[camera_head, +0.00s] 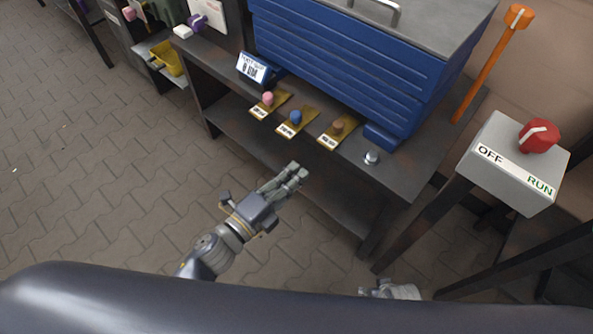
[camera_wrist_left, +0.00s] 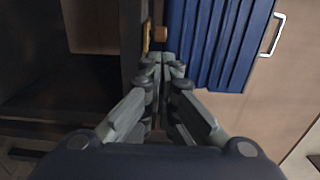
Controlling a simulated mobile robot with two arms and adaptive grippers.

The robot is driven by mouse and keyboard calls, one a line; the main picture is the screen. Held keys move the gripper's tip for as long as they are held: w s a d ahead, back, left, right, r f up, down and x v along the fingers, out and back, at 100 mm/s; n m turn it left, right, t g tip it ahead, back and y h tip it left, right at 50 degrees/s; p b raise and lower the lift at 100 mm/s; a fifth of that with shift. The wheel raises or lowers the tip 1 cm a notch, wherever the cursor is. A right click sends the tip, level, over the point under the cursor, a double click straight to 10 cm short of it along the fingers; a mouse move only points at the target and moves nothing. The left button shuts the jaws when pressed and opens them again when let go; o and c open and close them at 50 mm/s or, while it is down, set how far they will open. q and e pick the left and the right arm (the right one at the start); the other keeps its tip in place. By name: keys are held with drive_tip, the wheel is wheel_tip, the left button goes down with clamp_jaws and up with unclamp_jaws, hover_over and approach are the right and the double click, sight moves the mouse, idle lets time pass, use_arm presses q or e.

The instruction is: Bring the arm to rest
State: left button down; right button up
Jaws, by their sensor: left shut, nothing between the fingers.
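My left gripper (camera_head: 297,172) is shut and empty in the head view. It hangs in front of the dark workbench (camera_head: 400,180), apart from it. In the left wrist view its fingertips (camera_wrist_left: 162,62) are together with nothing between them, and a brown knob (camera_wrist_left: 160,34) shows just beyond them. A grey part of my right arm (camera_head: 392,290) shows at the bottom of the head view; its fingers are hidden.
A blue ribbed box (camera_head: 340,70) stands on the bench behind pink (camera_head: 267,98), blue (camera_head: 295,117) and brown (camera_head: 337,127) knobs on brass plates. A grey OFF/RUN switch box (camera_head: 505,165) with a red knob stands at right. Open paved floor (camera_head: 90,190) lies at left.

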use_arm(q)
drive_tip(key=w+a+f+n+y, duration=0.2)
drive_tip(key=a+f+n+y, duration=0.4)
drive_tip(key=a+f+n, duration=0.25)
drive_tip(key=s+a+f+n+g+y, duration=0.2)
drive_tip(key=s+a+f+n+g, duration=0.15)
drive_tip(key=f, duration=0.35)
drive_tip(key=s+a+f+n+g+y, duration=0.25)
drive_tip(key=s+f+n, duration=0.2)
drive_tip(key=f, duration=0.25)
drive_tip(key=s+a+f+n+g, duration=0.1)
drive_tip(key=s+f+n+g, duration=0.7)
drive_tip(key=s, duration=0.5)
drive_tip(key=s+a+f+m+p, duration=0.1)
drive_tip(key=s+a+p, duration=0.1)
drive_tip(key=s+p, duration=0.6)
drive_tip(key=s+a+f+p, duration=0.1)
drive_tip(key=s+p, duration=0.7)
drive_tip(key=s, duration=0.1)
drive_tip(key=shift+a+m, duration=0.35)
use_arm(e)
drive_tip(key=s+d, duration=0.1)
drive_tip(key=s, duration=0.7)
drive_tip(key=s+d+f+g, duration=0.1)
drive_tip(key=s+d, duration=0.1)
drive_tip(key=s, duration=0.7)
drive_tip(key=shift+s+f, duration=0.25)
drive_tip(key=shift+f, duration=0.05)
